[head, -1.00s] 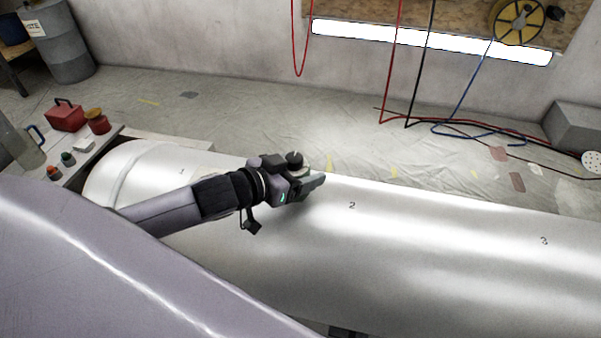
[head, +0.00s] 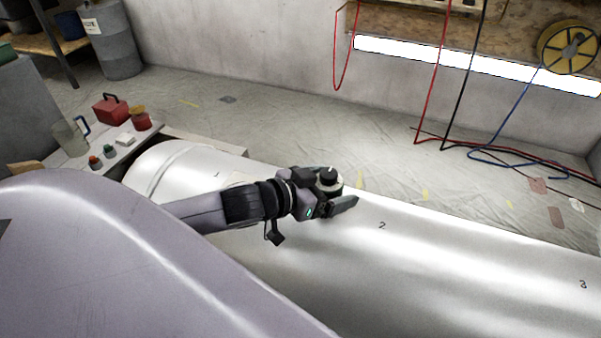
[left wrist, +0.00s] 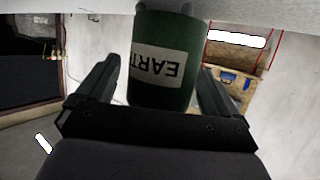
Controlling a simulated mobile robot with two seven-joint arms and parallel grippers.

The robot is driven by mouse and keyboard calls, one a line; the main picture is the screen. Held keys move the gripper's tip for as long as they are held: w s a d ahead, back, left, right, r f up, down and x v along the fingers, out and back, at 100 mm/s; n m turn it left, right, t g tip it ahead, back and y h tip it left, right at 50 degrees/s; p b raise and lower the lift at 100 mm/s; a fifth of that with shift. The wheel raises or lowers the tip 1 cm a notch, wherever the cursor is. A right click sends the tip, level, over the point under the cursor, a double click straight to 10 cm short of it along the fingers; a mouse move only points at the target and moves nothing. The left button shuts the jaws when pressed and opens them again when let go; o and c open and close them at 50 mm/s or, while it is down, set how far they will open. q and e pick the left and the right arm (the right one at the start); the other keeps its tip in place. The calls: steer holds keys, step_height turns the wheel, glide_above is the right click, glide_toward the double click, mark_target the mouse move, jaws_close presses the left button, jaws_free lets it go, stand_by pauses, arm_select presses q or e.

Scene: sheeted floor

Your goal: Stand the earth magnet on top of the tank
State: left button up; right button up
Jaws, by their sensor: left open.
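The earth magnet (head: 329,184) stands on top of the silver tank (head: 450,255), between the marks 1 and 2. In the head view its black knob and pale upper face show; its lower body is partly hidden by my gripper. In the left wrist view the magnet (left wrist: 162,85) is a green cylinder with a white label, seen upside down, its small silver feet at or near the tank surface. My left gripper (head: 338,193) is open, with one finger on each side of the magnet. Gaps show between the fingers and the green body. My right gripper is not in view.
A bench (head: 80,157) at the left carries a red box (head: 110,110), a jug (head: 70,138) and small items. A grey drum (head: 112,42) stands behind. Red, black and blue cables hang by the wall. The tank top to the right is clear.

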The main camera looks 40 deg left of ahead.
arm_select(q)
steer(key=p+v, duration=0.2)
steer(key=v, duration=0.8)
steer(key=shift+s+r, duration=0.2)
steer(key=shift+s, duration=0.15)
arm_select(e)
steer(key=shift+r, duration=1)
arm_select(q)
steer(key=shift+a, duration=0.1)
